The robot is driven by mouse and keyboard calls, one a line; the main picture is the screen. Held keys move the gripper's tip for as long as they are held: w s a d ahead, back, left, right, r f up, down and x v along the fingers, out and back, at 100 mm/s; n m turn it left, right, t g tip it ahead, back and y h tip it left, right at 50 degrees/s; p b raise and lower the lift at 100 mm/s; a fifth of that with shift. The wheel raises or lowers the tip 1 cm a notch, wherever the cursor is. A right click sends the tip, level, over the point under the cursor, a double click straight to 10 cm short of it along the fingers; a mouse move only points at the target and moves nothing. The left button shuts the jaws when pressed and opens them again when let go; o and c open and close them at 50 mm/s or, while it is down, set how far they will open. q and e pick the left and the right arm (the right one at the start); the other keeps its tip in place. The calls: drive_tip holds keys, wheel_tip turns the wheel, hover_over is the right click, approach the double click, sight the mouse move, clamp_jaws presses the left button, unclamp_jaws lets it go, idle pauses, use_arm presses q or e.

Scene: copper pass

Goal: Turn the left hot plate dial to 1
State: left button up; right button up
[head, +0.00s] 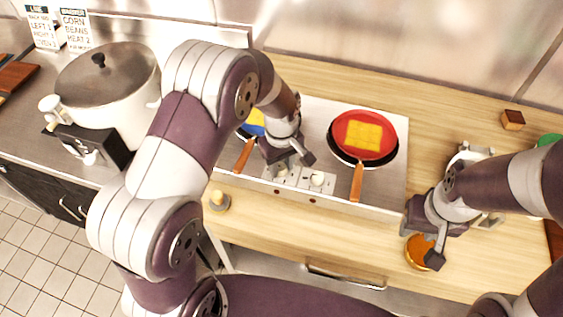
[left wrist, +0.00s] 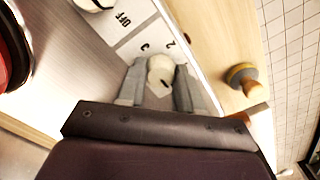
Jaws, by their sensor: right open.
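The hot plate (head: 395,190) is a light unit with two pale dials on its front strip. My left gripper (head: 290,164) is over the left dial (head: 281,174). In the left wrist view its fingers (left wrist: 160,88) stand on both sides of this dial (left wrist: 160,70) and appear to touch it. Printed marks, one a 2, show beside it; where its pointer aims is unclear. The right dial (head: 318,180) is free; it shows in the left wrist view (left wrist: 95,4) near an OFF mark. My right gripper (head: 424,240) is open above the counter at right.
A red pan (head: 370,146) with yellow food sits on the right plate. A pan with blue and yellow contents (head: 256,122) is partly behind my left arm. An orange bowl (head: 416,252) is under my right gripper. A large lidded pot (head: 105,95) stands at left. A small wooden-knobbed item (head: 218,201) is near the front edge.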

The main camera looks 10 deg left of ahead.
use_arm(q)
drive_tip(key=shift+c, duration=1.2)
drive_tip(key=shift+r+n, duration=0.1)
drive_tip(key=shift+n, duration=0.2)
drive_tip(key=n+p, duration=0.1)
drive_tip(key=n, duration=0.2)
drive_tip(key=shift+n, duration=0.3)
drive_tip(key=n, duration=0.3)
drive_tip(key=shift+w+n+p, duration=0.1)
drive_tip(key=shift+n+p, duration=0.2)
drive_tip(key=shift+n, duration=1.9)
drive_tip(key=shift+p, duration=0.3)
drive_tip(key=o, duration=0.9)
drive_tip(key=shift+o, duration=0.7)
